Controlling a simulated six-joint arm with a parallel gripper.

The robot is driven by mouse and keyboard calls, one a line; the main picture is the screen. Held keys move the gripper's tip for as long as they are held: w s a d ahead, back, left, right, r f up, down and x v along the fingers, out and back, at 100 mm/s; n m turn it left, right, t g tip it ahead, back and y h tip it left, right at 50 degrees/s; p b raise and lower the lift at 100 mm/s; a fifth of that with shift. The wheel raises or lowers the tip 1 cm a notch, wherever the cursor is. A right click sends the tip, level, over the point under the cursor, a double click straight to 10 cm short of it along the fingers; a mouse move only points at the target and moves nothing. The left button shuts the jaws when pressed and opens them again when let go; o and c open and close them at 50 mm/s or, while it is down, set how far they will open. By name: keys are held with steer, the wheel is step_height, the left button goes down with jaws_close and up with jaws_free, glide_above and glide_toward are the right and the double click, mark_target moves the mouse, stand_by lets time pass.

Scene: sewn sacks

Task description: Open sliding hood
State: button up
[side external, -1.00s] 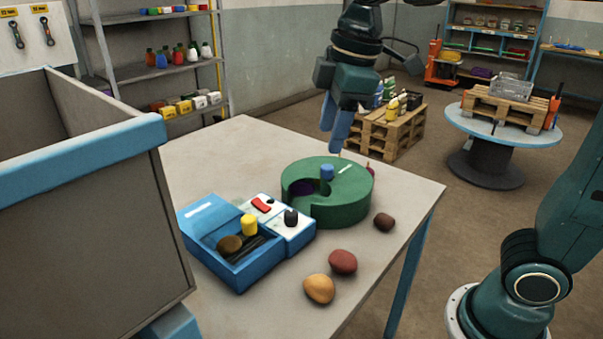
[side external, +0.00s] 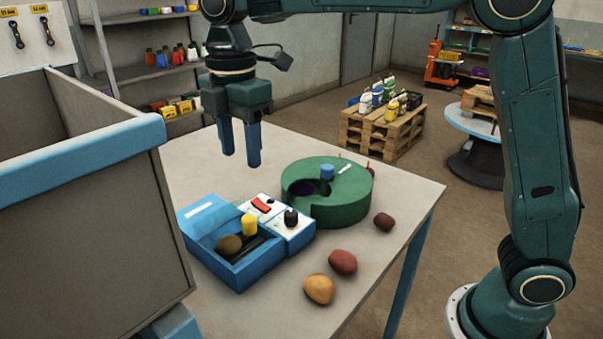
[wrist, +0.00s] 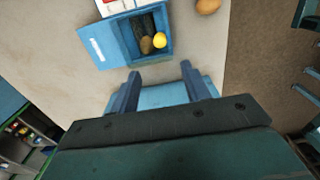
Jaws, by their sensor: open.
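A blue box (side external: 240,275) stands on the table, with a blue panel bearing a white stripe, apparently the hood (side external: 210,221), at its left. Beside the panel the box is open, showing a brown lump (side external: 229,244) and a dark interior. A yellow knob (side external: 249,225) stands at the opening's far edge. The wrist view shows the panel (wrist: 101,45), brown lump (wrist: 146,44) and yellow knob (wrist: 160,40) at the top. My gripper (side external: 240,158) is open and empty, pointing down above the table, apart from the box. Its fingers (wrist: 160,70) also show in the wrist view.
A white control panel (side external: 268,212) with a red switch and black knob adjoins the box. A green round container (side external: 335,205) with a blue knob stands to the right. Several loose lumps lie near the right edge. A large blue-rimmed bin (side external: 80,165) stands at left.

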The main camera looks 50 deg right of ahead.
mark_target(248, 217)
steer(key=shift+f, duration=0.1)
steer(key=shift+f, duration=6.8)
steer(key=shift+c, duration=0.5)
jaws_close()
